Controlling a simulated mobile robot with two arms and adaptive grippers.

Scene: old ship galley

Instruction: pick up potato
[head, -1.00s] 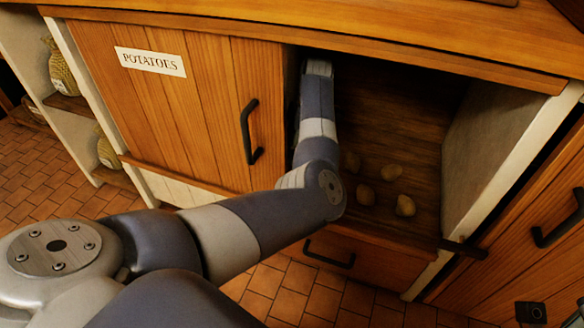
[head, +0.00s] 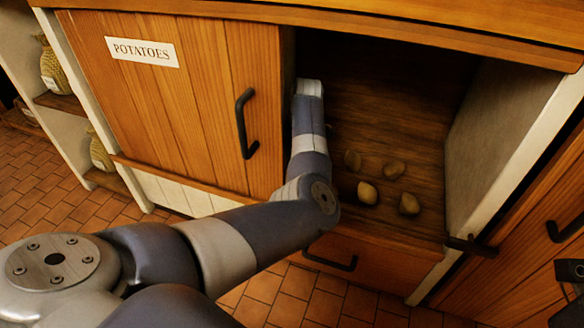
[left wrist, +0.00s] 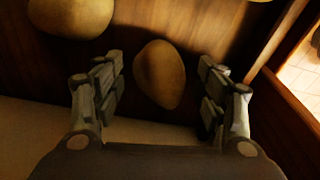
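Several brown potatoes lie on the dark wooden floor of the open cupboard, among them a front one (head: 368,192) and a right one (head: 409,204). My left arm reaches into the cupboard past the edge of the door; its gripper is hidden in the head view. In the left wrist view my left gripper (left wrist: 163,88) is open, with one potato (left wrist: 160,73) between and slightly beyond its fingers. Gaps show on both sides of this potato. Another potato (left wrist: 70,15) is at the upper left. My right gripper is not in view.
The sliding-looking door (head: 190,95) labelled POTATOES covers the cupboard's left part and stands close beside my arm. A pale side wall (head: 495,140) bounds the opening at right. The counter edge (head: 400,35) runs above. A drawer handle (head: 330,258) sits below.

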